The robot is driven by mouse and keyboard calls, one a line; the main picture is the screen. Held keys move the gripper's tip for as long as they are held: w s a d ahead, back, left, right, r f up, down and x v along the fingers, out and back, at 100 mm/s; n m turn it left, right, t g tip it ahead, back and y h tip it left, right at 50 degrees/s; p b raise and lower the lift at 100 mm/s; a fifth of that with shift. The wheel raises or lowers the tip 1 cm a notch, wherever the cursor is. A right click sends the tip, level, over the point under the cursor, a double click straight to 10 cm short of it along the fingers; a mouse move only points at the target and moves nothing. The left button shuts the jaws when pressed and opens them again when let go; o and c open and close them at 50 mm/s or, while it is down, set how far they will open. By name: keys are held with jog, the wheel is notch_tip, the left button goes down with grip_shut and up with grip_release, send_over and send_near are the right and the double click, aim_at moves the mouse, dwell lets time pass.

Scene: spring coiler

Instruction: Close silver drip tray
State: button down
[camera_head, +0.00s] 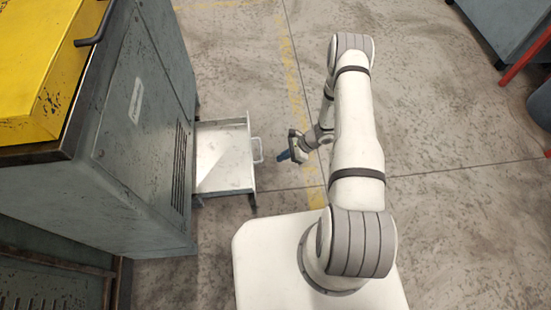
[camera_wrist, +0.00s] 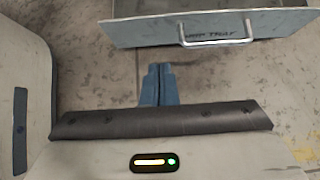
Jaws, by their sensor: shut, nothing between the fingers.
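The silver drip tray (camera_head: 225,157) sticks out from the low right side of the grey-green machine, pulled open over the floor. Its front panel with the words "DRIP TRAY" shows at the top of the wrist view (camera_wrist: 140,34). A bar handle (camera_wrist: 216,41) is on that front; it also shows in the head view (camera_head: 257,150). My gripper (camera_head: 283,156) is to the right of the handle, apart from it. In the wrist view its blue fingers (camera_wrist: 160,72) are together and empty, pointing toward the tray front, a little left of the handle.
The grey-green machine cabinet (camera_head: 110,130) with a yellow cover (camera_head: 40,70) stands at the left. Bare concrete floor (camera_head: 235,60) lies around the tray. Another cabinet (camera_head: 505,25) and a red bar (camera_head: 525,60) are at the far upper right.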

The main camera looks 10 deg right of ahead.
jog(key=a+f+b, duration=0.3)
jog(key=a+f, duration=0.2)
jog(key=a, duration=0.4)
jog(key=shift+w+a+f+b, duration=0.15)
jog(key=shift+b, duration=0.15)
